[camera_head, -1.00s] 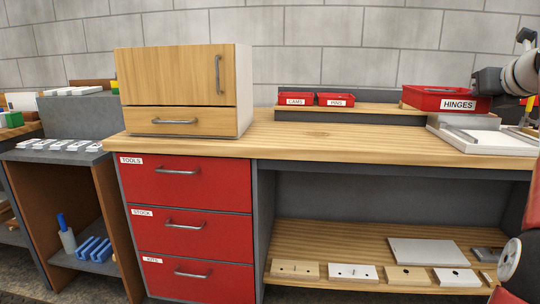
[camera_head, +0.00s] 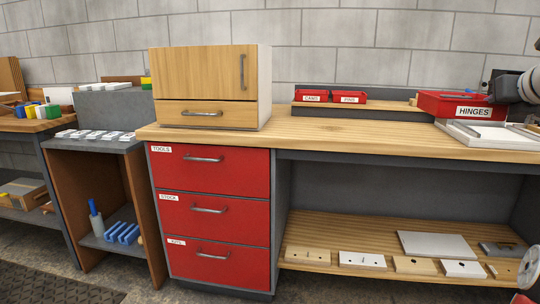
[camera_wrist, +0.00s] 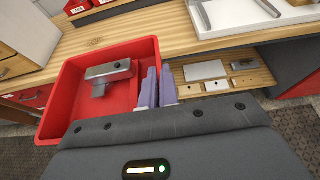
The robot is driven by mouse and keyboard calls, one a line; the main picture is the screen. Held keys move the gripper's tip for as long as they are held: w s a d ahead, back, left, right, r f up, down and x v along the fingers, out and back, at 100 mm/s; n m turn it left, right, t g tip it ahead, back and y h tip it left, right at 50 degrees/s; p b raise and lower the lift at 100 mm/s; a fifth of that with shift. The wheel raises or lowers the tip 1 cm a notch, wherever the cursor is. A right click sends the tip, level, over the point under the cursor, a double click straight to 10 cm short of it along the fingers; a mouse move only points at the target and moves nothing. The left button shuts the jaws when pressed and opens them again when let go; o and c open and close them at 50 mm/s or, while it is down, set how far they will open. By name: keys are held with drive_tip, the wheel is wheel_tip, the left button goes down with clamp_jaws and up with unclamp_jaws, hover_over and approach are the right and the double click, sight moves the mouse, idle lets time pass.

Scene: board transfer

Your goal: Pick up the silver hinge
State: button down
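The silver hinge (camera_wrist: 108,74) lies in a shallow red tray (camera_wrist: 68,88) in the wrist view, towards the far side of the tray floor. It is a bright metal piece with a bar and a shorter leg. My gripper (camera_wrist: 158,72) shows as two purple fingers standing close together, shut or nearly so, with nothing seen between them. They are to the right of the hinge, over the tray's right side, and apart from it. In the head view only part of my arm shows at the right edge; the gripper and the hinge are not visible there.
The wooden bench (camera_head: 350,133) holds a cabinet (camera_head: 205,80), small red bins (camera_head: 350,97) and a red HINGES bin (camera_head: 450,102). A pale fixture (camera_head: 495,135) stands at right. Boards lie on the lower shelf (camera_head: 340,228). The bench's middle top is clear.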

drive_tip(key=w+a+f, duration=0.4)
drive_tip(key=w+f, duration=0.2)
drive_tip(key=f, duration=0.3)
drive_tip(key=w+a+f, duration=0.5)
drive_tip(key=f, duration=0.5)
drive_tip(key=w+a+f, duration=0.4)
drive_tip(key=w+f, duration=0.2)
drive_tip(key=f, duration=0.3)
drive_tip(key=s+a+f+n+y, duration=0.1)
drive_tip(key=s+a+f, duration=0.2)
drive_tip(key=a+f, duration=0.6)
drive_tip(key=s+a+f+n+y, duration=0.1)
drive_tip(key=s+a+f, duration=0.3)
drive_tip(key=a+f, duration=0.5)
drive_tip(key=a, duration=0.6)
drive_tip(key=shift+a+y, duration=0.4)
drive_tip(key=shift+d, duration=0.1)
